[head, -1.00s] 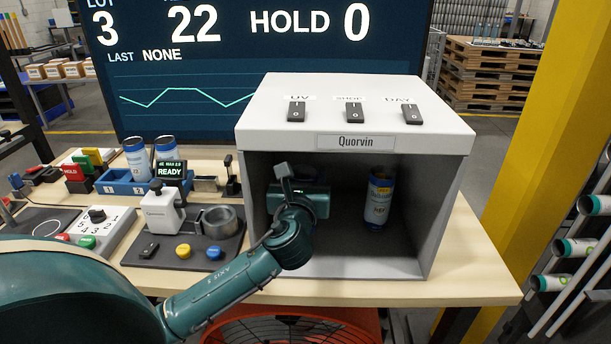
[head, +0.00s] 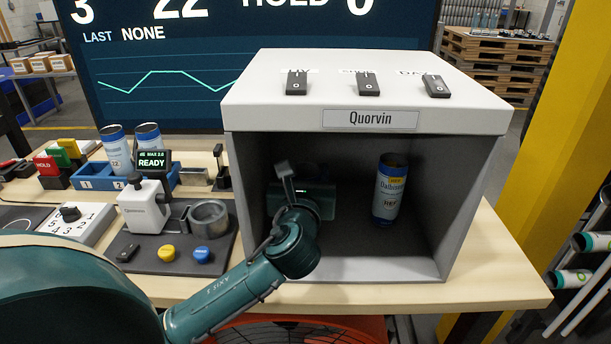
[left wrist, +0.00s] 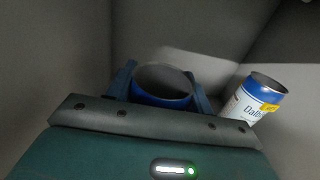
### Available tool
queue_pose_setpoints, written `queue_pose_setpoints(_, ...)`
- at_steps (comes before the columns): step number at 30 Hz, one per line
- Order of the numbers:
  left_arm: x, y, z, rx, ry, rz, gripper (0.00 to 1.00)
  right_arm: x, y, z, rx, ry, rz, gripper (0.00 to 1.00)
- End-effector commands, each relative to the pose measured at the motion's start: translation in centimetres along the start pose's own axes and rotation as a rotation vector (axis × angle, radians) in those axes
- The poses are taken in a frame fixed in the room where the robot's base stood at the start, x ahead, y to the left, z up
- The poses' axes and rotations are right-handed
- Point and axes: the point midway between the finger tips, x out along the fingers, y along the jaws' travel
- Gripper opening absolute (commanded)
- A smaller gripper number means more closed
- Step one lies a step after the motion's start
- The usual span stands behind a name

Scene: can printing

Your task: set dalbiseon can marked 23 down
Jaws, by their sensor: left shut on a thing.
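My left gripper (head: 312,202) reaches into the left part of the grey Quorvin booth (head: 365,262). In the left wrist view its two blue fingers (left wrist: 160,88) are shut on either side of a blue-rimmed can (left wrist: 162,98). Only the held can's top and upper side show, so its number cannot be read. My right gripper is not in view.
The booth's top carries three black switches (head: 368,84). To its left are a blue tray (head: 100,178) with two cans, a small machine (head: 145,208) under a READY display, and yellow and blue buttons. The booth floor in front of the second can is clear.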

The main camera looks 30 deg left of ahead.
Motion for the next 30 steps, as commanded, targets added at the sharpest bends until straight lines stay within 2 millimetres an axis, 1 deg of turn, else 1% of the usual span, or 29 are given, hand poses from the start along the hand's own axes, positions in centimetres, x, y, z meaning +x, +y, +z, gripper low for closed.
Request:
queue_pose_setpoints(6,0.0,0.0,-0.3,0.001,0.001,0.000,0.16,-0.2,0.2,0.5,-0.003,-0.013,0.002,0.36)
queue_pose_setpoints(7,0.0,0.0,-0.3,0.000,0.001,0.000,0.53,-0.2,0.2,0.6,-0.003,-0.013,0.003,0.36)
queue_pose_setpoints(14,0.0,0.0,-0.2,0.000,0.001,0.000,0.72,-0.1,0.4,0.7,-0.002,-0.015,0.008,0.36)
queue_pose_setpoints(15,0.0,0.0,-0.2,0.000,0.000,0.000,0.73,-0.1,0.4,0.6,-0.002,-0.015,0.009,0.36)
queue_pose_setpoints(23,0.0,0.0,0.1,-0.001,-0.001,0.000,0.73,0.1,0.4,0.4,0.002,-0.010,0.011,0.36)
queue_pose_setpoints(26,-0.9,-0.1,-0.1,0.001,0.001,-0.003,0.73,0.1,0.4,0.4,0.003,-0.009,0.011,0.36)
queue_pose_setpoints(29,-2.6,-0.1,-0.1,0.000,0.002,-0.004,0.73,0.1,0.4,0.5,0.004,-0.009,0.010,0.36)
queue_pose_setpoints(30,-3.5,-0.1,-0.1,-0.001,0.002,-0.004,0.73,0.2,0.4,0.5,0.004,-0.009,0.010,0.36)
